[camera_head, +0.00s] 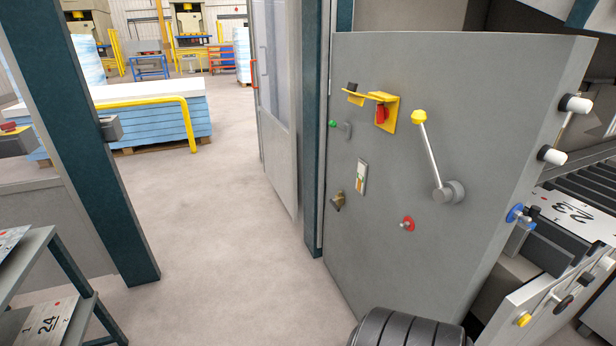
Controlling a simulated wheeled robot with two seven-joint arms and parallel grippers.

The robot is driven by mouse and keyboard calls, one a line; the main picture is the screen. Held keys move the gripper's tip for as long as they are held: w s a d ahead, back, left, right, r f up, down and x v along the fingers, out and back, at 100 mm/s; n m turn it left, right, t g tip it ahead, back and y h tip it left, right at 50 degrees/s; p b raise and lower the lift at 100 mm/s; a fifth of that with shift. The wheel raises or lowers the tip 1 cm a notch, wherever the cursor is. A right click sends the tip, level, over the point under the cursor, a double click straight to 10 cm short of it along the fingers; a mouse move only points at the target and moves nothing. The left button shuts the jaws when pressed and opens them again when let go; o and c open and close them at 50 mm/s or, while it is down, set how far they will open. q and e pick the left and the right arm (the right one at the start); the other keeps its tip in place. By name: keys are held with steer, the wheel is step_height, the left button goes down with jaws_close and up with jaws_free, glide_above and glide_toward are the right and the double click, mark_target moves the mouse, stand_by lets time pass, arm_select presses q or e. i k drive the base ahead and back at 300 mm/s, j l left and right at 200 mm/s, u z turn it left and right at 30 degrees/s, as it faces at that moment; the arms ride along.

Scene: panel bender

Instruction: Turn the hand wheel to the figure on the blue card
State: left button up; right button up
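I cannot make out a hand wheel or a blue card for certain. A blue round fitting (517,214) sits at the right edge of the grey machine panel (370,260), seen nearly edge-on. A lever (430,155) with a yellow knob is on the panel, pointing up and left from a grey hub. A flat plate marked 23 (571,212) lies at the right, and a plate marked 24 (45,322) lies on a shelf at lower left.
The panel also carries a yellow bracket with a red part (381,112), a green-tipped handle (340,127) and a red knob (407,224). A dark ribbed shape (405,330) is cut off at the bottom. Open floor (215,230) lies left of the panel, beyond a teal post (85,140).

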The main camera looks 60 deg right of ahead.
mark_target(562, 305)
steer(key=z, duration=3.75)
steer(key=l+u, duration=0.2)
steer(key=u, duration=3.8)
steer(key=k+l+z, duration=0.15)
steer(key=k, duration=0.3)
steer(key=k+l+z, duration=0.2)
steer(key=k, duration=0.2)
steer(key=k+l+z, duration=0.15)
steer(key=k, duration=0.3)
